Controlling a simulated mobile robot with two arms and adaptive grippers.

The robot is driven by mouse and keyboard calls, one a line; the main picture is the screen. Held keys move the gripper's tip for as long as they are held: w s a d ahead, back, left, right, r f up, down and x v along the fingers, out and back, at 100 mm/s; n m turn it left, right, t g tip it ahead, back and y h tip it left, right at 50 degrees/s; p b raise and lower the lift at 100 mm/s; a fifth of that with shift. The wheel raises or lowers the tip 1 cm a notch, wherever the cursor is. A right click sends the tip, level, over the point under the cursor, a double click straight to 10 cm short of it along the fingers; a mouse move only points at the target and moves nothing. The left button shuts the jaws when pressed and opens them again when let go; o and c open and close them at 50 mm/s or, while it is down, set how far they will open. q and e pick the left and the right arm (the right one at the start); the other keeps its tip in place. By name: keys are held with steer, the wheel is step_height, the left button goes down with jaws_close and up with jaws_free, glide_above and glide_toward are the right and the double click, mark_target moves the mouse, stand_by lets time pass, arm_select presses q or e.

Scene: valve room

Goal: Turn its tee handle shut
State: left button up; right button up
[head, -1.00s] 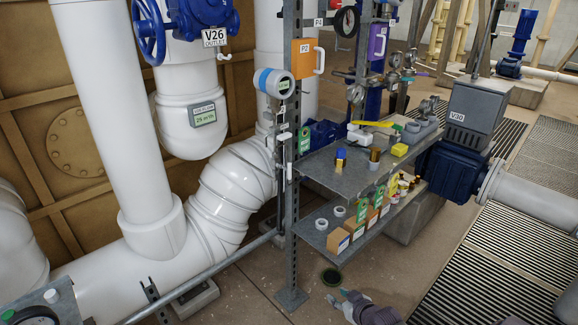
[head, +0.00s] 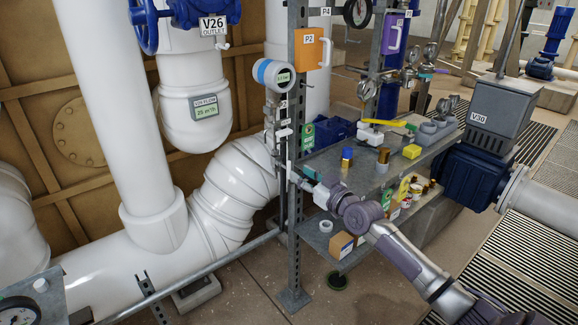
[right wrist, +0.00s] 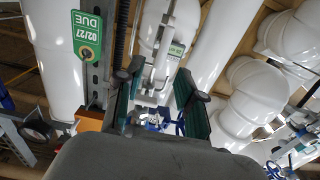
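Small white fittings (head: 283,132) sit on the upright post, below the round transmitter; I cannot tell clearly which part is the tee handle. In the right wrist view a pale bar with a crosspiece (right wrist: 149,97) shows between and beyond my fingers, perhaps the tee handle. My right gripper (head: 302,178) is in front of the shelf's left end, close to the post and below the fittings. In the right wrist view its two teal-padded fingers (right wrist: 164,92) are spread, with no visible contact on the pale bar. My left gripper is not in view.
The perforated post (head: 296,235) stands right beside my right gripper. The shelf (head: 352,172) holds a yellow-handled valve (head: 386,122) and small bottles. A green tag (right wrist: 86,35) hangs near my fingers. A large white pipe (head: 235,185) lies left of the post.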

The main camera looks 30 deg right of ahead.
mark_target(291, 167)
steer(key=w, duration=0.6)
steer(key=shift+w+a+b, duration=0.2)
steer(key=shift+a+b, duration=0.05)
steer(key=shift+b, duration=0.05)
jaws_close()
